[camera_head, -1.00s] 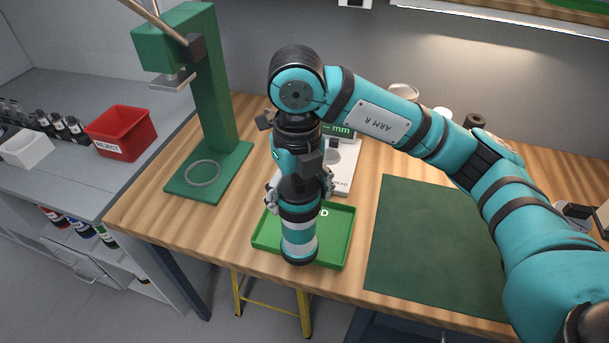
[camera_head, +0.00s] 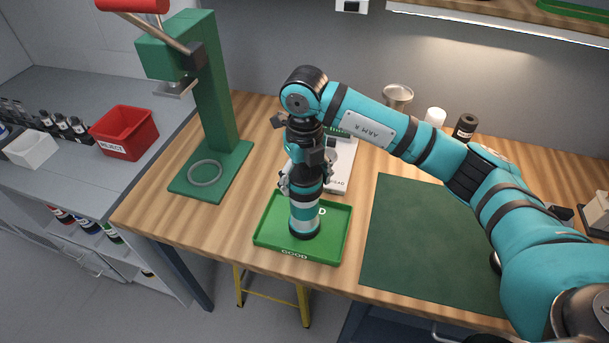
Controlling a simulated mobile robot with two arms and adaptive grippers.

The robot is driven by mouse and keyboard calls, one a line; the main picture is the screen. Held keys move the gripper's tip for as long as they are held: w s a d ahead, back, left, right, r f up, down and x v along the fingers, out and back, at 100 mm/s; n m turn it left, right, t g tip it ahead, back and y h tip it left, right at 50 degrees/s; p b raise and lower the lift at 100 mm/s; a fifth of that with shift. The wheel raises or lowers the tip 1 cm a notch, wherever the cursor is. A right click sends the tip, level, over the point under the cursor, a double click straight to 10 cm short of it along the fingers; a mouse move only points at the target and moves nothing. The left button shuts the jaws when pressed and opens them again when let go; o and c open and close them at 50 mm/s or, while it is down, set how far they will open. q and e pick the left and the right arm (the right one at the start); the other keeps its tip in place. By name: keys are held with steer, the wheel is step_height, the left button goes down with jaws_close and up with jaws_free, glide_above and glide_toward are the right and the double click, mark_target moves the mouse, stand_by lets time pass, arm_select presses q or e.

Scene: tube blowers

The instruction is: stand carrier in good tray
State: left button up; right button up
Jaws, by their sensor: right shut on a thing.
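The carrier (camera_head: 305,215) is a cylinder with dark, teal and pale bands. It is upright over the green good tray (camera_head: 274,245), which sits near the front edge of the wooden bench. Its lower end appears within the tray's outline; whether it touches the tray floor I cannot tell. My right gripper (camera_head: 304,182) comes from above and is shut on the carrier's upper part. The far side of the tray is partly hidden behind the carrier. My left gripper is not in view.
A green press (camera_head: 215,105) stands left of the tray. A white gauge (camera_head: 342,165) is behind my arm. A dark green mat (camera_head: 415,245) lies to the right. A red reject bin (camera_head: 124,134) stands on the grey side counter. Cups and a dark roll (camera_head: 465,126) are at the back.

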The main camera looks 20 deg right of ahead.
steer(key=shift+f, duration=0.1)
steer(key=o, duration=1.7)
steer(key=shift+r, duration=0.5)
step_height(320, 180, up, 11)
steer(key=b, duration=0.3)
steer(key=shift+r, duration=0.15)
